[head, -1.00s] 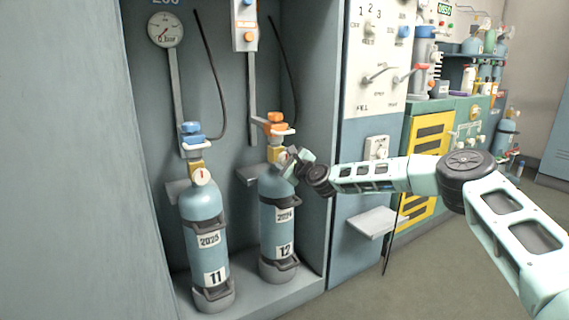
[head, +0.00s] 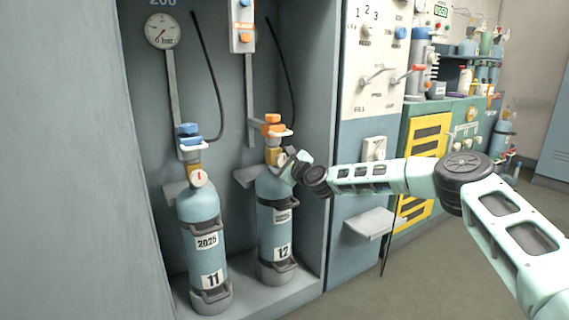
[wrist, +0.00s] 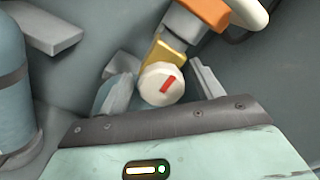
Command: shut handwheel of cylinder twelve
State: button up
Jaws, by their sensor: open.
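Cylinder twelve (head: 273,220) is the blue right-hand bottle with a "12" label, standing upright in the cabinet. Its handwheel (wrist: 161,84), a pale round knob with a red bar, sits below the yellow valve body (wrist: 163,55) in the wrist view. My gripper (wrist: 163,76) is open, with a grey finger on each side of the handwheel; I cannot tell whether either finger touches it. In the head view my gripper (head: 287,164) is at the cylinder's neck and largely hides the handwheel.
Cylinder eleven (head: 199,225), with its own handwheel (head: 199,179), stands to the left. An orange connector (head: 273,125) sits above cylinder twelve's valve. The cabinet's right wall and a grey shelf (head: 369,222) are near my arm.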

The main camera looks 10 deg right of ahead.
jog(key=p+v, duration=0.4)
jog(key=v, duration=1.3)
jog(key=shift+s+p, duration=0.2)
jog(key=shift+p, duration=0.15)
jog(key=s+a+f+n+g+y, duration=0.25)
jog(key=s+a+n+g, duration=0.35)
jog(key=s+a+n, duration=0.35)
jog(key=s+a+f+n+g+y, duration=0.1)
jog(key=s+a+f+n+g, duration=0.2)
jog(key=s+a+n+g, duration=0.45)
jog(key=s+d+r+n+g+h, duration=0.1)
jog(key=s+d+r+n+h, duration=0.3)
jog(key=s, duration=0.6)
jog(key=s+a+r+n+g+h, duration=0.15)
jog(key=s+n, duration=0.35)
jog(key=s, duration=0.5)
jog(key=s+d+r+n+g+h, duration=0.1)
jog(key=s+d+r+n+h, duration=0.3)
jog(key=s, duration=0.6)
notch_tip(320, 180, up, 34)
jog(key=a+n+y+p, duration=0.1)
jog(key=p, duration=3.4)
jog(key=shift+s, duration=0.3)
